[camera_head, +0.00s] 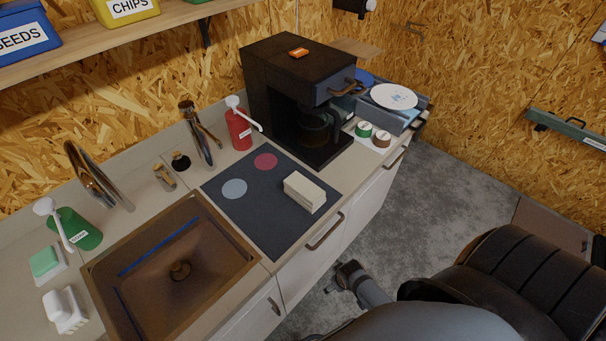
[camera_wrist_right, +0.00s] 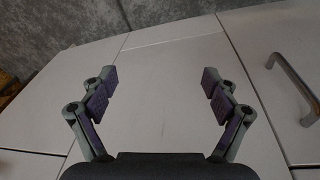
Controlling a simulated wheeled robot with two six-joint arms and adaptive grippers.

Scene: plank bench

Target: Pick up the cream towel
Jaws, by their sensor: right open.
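The cream towel (camera_head: 305,191) is a folded, block-like bundle lying on the dark mat (camera_head: 262,232) on the counter. My right gripper (camera_head: 340,274) is in front of the counter, below its top and apart from the towel. In the right wrist view my right gripper (camera_wrist_right: 160,88) is open, with nothing between its fingers, and faces white cabinet fronts (camera_wrist_right: 165,60). The towel is not in the right wrist view. My left gripper is in neither view.
A sink (camera_head: 140,300) lies left of the mat. A red pump bottle (camera_head: 238,132) and a coffee machine (camera_head: 300,75) stand behind it. Cabinet handles stick out from the front, one (camera_head: 326,232) just below the towel. Grey floor is open to the right.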

